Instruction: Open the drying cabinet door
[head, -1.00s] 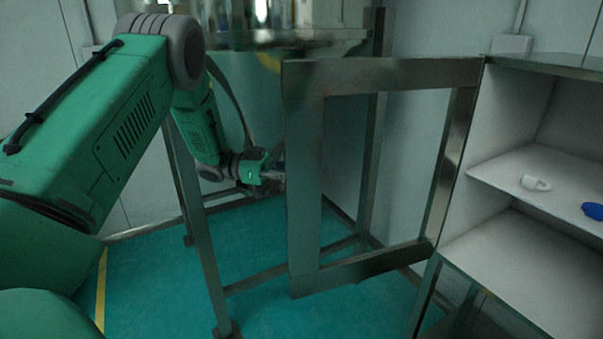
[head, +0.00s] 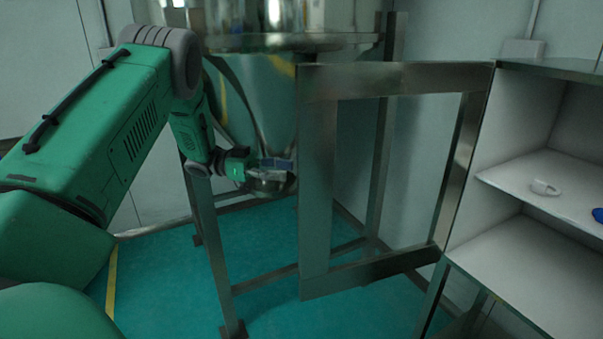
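The drying cabinet door (head: 318,200), a metal frame around a see-through pane, stands swung out to the left of the cabinet. It hinges at the front left edge of the cabinet (head: 520,240), whose shelves are exposed. My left gripper (head: 280,166) is just left of the door's free edge, in front of the steel hopper, and seems apart from the door. Its fingers are small and dark in view, so I cannot tell whether they are open. My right gripper is out of view.
A white cup-like item (head: 544,188) and a blue object (head: 598,214) lie on a cabinet shelf. The steel hopper (head: 262,100) stands on a metal frame (head: 213,245) behind my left arm. Green floor (head: 160,270) is clear at lower left.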

